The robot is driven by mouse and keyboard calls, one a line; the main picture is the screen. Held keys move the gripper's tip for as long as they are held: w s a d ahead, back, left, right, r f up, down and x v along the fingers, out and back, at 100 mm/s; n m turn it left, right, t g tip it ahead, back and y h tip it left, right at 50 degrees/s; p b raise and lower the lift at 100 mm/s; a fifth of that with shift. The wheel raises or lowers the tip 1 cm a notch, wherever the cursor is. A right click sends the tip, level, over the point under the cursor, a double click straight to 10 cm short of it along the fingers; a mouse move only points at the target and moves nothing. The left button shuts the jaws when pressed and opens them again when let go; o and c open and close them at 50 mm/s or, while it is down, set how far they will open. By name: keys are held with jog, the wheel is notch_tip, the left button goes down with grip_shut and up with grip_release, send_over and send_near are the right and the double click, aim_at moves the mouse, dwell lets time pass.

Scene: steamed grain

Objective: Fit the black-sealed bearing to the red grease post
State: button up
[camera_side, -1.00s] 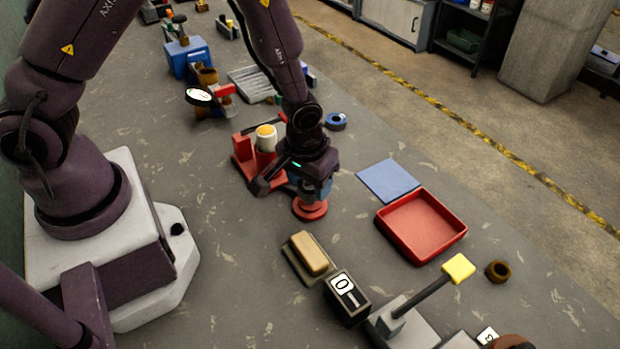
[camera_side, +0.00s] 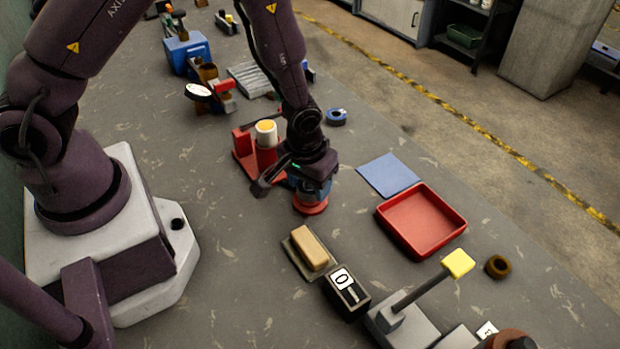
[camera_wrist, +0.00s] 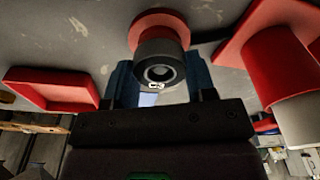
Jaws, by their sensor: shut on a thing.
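The red grease post (camera_side: 311,209) stands on the bench below my gripper (camera_side: 312,190); only its round base shows clearly in the side view. In the wrist view, the red post (camera_wrist: 157,20) has a wide flange and a narrower red stem. My gripper (camera_wrist: 158,80) is shut on the black-sealed bearing (camera_wrist: 158,50), a dark ring between the blue fingers. The bearing lines up with the post and hides its upper part. I cannot tell whether it is around the post or just above it. In the side view the fingers hide the bearing.
A red stand with a white, yellow-topped pot (camera_side: 266,133) is close to the left of my gripper. A red tray (camera_side: 421,222) and blue mat (camera_side: 389,175) lie to the right. A tan block (camera_side: 313,249) and black counter box (camera_side: 346,291) stand in front.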

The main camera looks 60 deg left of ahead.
aim_at(304, 190)
jog(key=shift+f, duration=0.1)
jog(key=o, duration=1.1)
jog(key=r, duration=0.4)
jog(key=s+r, duration=0.1)
jog(key=r, duration=0.8)
jog(key=shift+s+d, duration=0.25)
jog(key=shift+d, duration=0.05)
jog(key=s+a+r+m+t, duration=0.1)
jog(key=s+a+r, duration=0.1)
jog(key=s+r, duration=0.2)
jog(key=s+a+r+m+t, duration=0.1)
jog(key=s+r, duration=0.3)
jog(key=r, duration=0.4)
jog(key=s+a+r+m+t, duration=0.2)
jog(key=s+r, duration=0.2)
jog(key=r, duration=0.2)
jog(key=shift+s+a+r+h, duration=0.3)
jog(key=shift+s+a+r, duration=0.05)
jog(key=shift+s+r, duration=0.05)
